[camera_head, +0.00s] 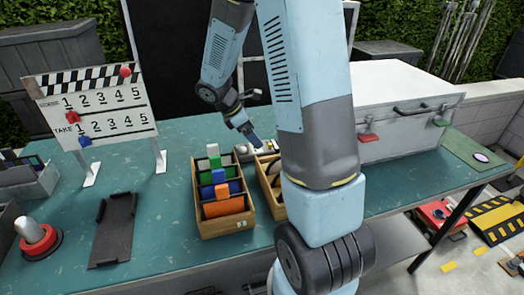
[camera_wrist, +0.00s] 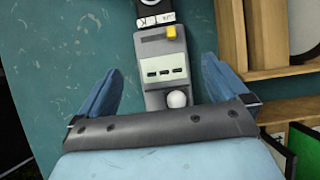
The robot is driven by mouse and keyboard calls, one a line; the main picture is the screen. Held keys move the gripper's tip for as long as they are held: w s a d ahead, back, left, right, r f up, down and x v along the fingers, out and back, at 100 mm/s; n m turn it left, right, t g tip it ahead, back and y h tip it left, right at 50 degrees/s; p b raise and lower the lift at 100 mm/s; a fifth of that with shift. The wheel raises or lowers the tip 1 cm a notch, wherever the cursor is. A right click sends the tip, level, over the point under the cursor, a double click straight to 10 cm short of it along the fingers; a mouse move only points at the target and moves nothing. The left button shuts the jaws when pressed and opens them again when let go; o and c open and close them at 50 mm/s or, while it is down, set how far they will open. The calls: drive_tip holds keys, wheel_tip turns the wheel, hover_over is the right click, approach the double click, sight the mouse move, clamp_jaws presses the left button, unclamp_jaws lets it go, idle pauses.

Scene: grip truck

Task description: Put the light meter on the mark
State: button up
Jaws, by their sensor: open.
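The light meter (camera_wrist: 165,72) is a grey body with a white dome, a row of dark slots and a yellow button. It lies on the teal table. In the wrist view my gripper (camera_wrist: 160,66) is open, with one blue finger on each side of the meter and a visible gap to each. In the head view my gripper (camera_head: 250,138) is low over the table behind the wooden boxes, and the meter is partly hidden there. A pale round spot on a green panel (camera_head: 482,157) lies at the far right; I cannot tell for sure that it is the mark.
A wooden box (camera_head: 228,229) of coloured cards stands in front of my gripper, with a second box beside it. A clapperboard (camera_head: 95,107) stands left. A large white case (camera_head: 405,85) stands right. A black tray (camera_head: 113,230) lies front left. Bare table lies between clapperboard and boxes.

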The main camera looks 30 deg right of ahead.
sight(264, 149)
drive_tip(key=shift+x, duration=3.5)
drive_tip(key=shift+s, duration=0.1)
drive_tip(key=shift+c, duration=0.2)
drive_tip(key=c, duration=1.2)
